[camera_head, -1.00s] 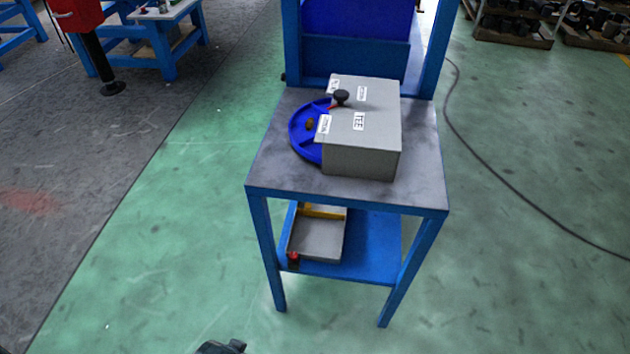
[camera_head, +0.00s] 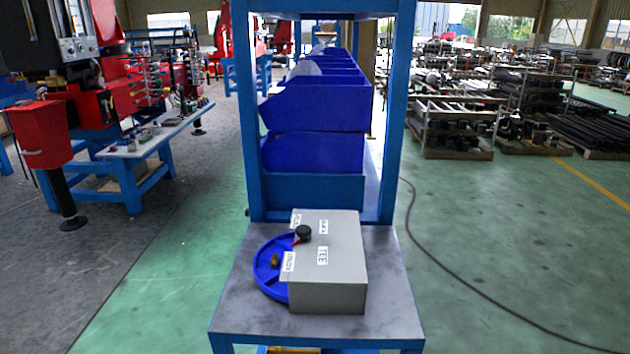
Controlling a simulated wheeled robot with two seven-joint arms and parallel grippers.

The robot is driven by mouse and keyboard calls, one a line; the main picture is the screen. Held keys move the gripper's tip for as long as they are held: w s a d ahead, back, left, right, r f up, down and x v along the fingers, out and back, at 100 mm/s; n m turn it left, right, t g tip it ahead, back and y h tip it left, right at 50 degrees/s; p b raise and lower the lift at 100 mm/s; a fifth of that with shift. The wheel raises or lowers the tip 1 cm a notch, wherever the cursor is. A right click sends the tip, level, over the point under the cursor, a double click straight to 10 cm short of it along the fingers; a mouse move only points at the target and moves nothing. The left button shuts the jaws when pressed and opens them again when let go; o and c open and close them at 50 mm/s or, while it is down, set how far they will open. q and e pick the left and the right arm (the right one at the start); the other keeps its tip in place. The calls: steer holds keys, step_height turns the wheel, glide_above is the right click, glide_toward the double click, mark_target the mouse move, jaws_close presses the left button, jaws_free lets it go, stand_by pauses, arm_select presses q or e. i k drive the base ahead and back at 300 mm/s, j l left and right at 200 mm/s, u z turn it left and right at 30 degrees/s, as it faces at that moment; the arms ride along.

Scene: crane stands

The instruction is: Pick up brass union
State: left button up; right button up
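A small brass-coloured piece (camera_head: 275,260), which looks like the brass union, sits in a blue round divided tray (camera_head: 262,284) on the stand's grey top (camera_head: 385,300). A grey box (camera_head: 328,297) labelled TEE covers the right part of the tray. A black knob (camera_head: 303,232) with a red part beside it shows near the box's upper left edge. White labels are on the box and at its left edge. Neither gripper is in view.
The stand has blue posts (camera_head: 392,120), with blue bins (camera_head: 315,150) behind the tabletop. A cable (camera_head: 440,262) lies on the green floor at right. A blue workbench (camera_head: 135,175) and red equipment stand at left. Racks (camera_head: 455,130) stand at back right.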

mark_target(274, 260)
steer(key=i+j+z, duration=0.2)
steer(key=j, duration=0.15)
steer(key=i+j+z, duration=0.15)
steer(key=j, duration=0.2)
steer(key=i+j+z, duration=0.2)
steer(key=j, duration=0.15)
steer(key=k, duration=0.1)
